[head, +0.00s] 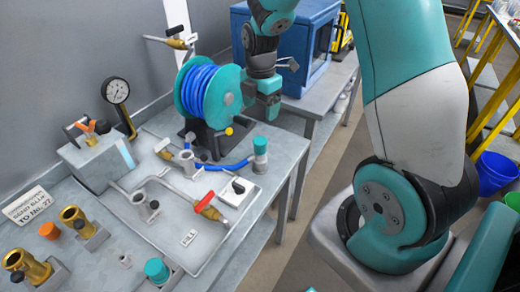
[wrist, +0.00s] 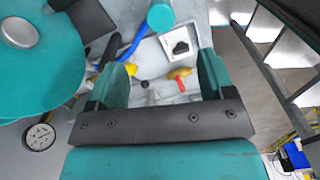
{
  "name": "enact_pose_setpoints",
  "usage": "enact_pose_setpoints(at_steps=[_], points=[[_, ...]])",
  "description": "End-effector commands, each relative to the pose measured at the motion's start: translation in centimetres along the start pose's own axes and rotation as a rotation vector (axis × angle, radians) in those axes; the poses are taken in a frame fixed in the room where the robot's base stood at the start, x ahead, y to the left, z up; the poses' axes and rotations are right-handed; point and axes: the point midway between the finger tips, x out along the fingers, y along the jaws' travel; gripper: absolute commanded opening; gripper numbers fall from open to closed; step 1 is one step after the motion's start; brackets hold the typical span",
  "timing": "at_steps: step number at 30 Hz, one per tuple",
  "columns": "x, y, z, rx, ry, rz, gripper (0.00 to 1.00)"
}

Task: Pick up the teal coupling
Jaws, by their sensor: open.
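A teal-topped cylindrical coupling (head: 260,147) stands upright on the bench near its right edge, at the end of a blue hose. It shows at the top of the wrist view (wrist: 160,17), beyond my fingertips. My gripper (head: 270,112) hangs above the bench, just beside the hose reel and above the coupling. In the wrist view my gripper (wrist: 162,68) has its two fingers wide apart with nothing held between them. A second teal-capped piece (head: 157,270) sits in a grey holder at the near edge of the bench.
The teal reel (head: 228,98) with blue hose stands close to the left of my gripper. A blue box (head: 312,45) is behind it. A red-handled brass valve (head: 208,207) and white switch box (head: 237,191) lie in front. A pressure gauge (head: 116,91) stands at left.

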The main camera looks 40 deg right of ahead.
Motion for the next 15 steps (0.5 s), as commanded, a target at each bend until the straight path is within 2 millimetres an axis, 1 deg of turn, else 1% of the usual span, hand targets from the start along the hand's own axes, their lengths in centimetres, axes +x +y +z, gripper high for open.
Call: enact_pose_setpoints(at_steps=[3, 9, 12, 15], points=[[2.7, -0.1, -0.2, -0.001, 0.003, -0.008, 0.75], [6.7, -0.1, -0.2, -0.001, 0.002, -0.004, 0.75], [7.9, 0.0, -0.2, -0.001, 0.002, -0.002, 0.75], [8.6, 0.0, -0.2, 0.0, 0.001, 0.0, 0.75]])
